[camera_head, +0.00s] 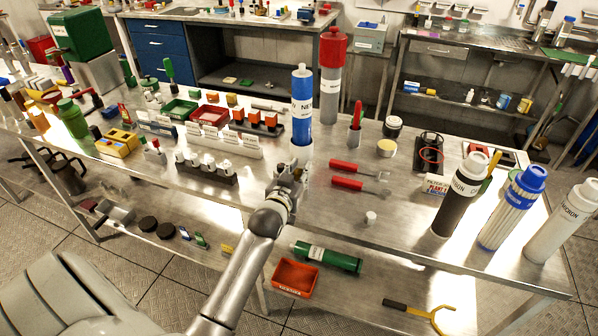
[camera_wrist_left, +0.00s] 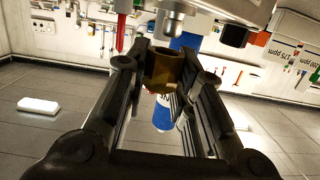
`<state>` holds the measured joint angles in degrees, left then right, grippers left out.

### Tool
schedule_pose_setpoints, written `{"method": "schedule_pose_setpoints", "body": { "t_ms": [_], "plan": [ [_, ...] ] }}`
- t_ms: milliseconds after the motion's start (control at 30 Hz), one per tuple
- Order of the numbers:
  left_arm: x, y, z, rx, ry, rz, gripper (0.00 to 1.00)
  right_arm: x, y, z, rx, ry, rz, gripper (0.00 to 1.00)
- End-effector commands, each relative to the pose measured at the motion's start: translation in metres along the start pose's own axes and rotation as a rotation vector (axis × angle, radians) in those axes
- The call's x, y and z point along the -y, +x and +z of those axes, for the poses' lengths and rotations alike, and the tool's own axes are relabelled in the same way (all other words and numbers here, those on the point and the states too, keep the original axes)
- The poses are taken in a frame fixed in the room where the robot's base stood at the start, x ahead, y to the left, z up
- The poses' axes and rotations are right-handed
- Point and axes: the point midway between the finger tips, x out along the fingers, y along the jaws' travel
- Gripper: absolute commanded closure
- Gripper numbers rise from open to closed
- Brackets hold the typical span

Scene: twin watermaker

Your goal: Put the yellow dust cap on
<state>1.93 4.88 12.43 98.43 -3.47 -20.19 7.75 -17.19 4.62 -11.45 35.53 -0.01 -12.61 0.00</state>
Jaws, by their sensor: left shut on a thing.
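The yellow dust cap (camera_wrist_left: 165,72) is a short amber-brown cylinder in the left wrist view. It sits between the fingers of my left gripper (camera_wrist_left: 165,80), which is shut on it. Just above it in that view is a grey metal fitting (camera_wrist_left: 172,22); I cannot tell whether the two touch. In the head view my left gripper (camera_head: 292,172) is at the near side of the tall blue cylinder (camera_head: 302,110), over the steel bench. The cap is hidden or too small to make out there. My right gripper is not in view.
A grey cylinder with a red top (camera_head: 331,80) stands behind the blue one. Two red-handled tools (camera_head: 350,184) and a small white piece (camera_head: 371,218) lie to the right. Three large cartridges stand far right, including a brown one (camera_head: 460,198).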

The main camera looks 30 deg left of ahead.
Motion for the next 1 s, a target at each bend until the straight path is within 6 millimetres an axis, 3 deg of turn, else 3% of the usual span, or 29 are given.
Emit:
{"method": "schedule_pose_setpoints", "body": {
  "t_ms": [1000],
  "plan": [
    [-0.0001, -0.0001, -0.0005, -0.001, -0.001, -0.011, 0.84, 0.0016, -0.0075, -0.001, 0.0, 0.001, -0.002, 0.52]
  ]
}}
